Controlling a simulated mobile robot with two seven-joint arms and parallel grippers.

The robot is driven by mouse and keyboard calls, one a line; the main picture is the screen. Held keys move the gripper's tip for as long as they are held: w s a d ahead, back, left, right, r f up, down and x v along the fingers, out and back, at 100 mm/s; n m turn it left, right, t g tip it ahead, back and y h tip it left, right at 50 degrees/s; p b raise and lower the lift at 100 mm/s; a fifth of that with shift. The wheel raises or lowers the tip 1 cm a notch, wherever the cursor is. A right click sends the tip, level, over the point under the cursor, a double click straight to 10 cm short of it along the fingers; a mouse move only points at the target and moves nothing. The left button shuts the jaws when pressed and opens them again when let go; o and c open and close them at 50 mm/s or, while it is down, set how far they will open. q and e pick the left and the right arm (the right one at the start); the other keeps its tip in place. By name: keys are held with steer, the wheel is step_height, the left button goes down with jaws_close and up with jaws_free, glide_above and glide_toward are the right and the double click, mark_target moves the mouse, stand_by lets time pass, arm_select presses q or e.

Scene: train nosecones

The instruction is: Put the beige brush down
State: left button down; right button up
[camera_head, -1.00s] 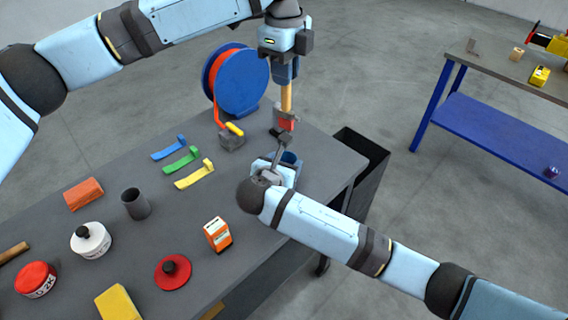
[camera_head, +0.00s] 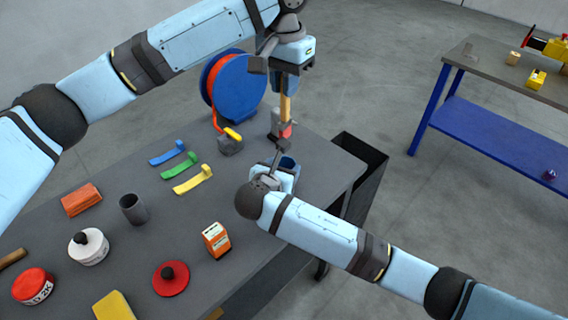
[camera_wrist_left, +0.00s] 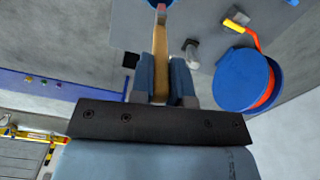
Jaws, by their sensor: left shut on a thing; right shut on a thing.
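My left gripper (camera_head: 286,88) is shut on the beige brush (camera_head: 285,108), held upright by its beige handle over the far right of the table. The brush's lower end is red and hangs just above my right gripper. In the left wrist view the handle (camera_wrist_left: 160,62) runs between the blue fingers (camera_wrist_left: 161,85), its red end pointing to the top edge. My right gripper (camera_head: 277,172) is low over the table's right part, shut on a thin grey tool (camera_head: 277,155) that points up towards the brush. I cannot tell whether they touch.
On the grey table (camera_head: 240,262) are a blue reel (camera_head: 242,85), blue, green and yellow strips (camera_head: 193,180), a dark cup (camera_head: 133,209), an orange-white box (camera_head: 216,240) and a red disc (camera_head: 170,280). A dark bin (camera_head: 362,160) stands at the right edge. Some tabletop between the items is clear.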

mark_target(284, 121)
arm_select(q)
steer(key=n, duration=0.6)
steer(key=shift+f+n, duration=0.3)
step_height(284, 121, down, 18)
steer(key=shift+f, duration=0.1)
steer(key=c, duration=1.1)
jaws_free()
step_height(284, 121, up, 12)
steer(key=shift+r, duration=0.15)
arm_select(e)
steer(key=o, duration=1)
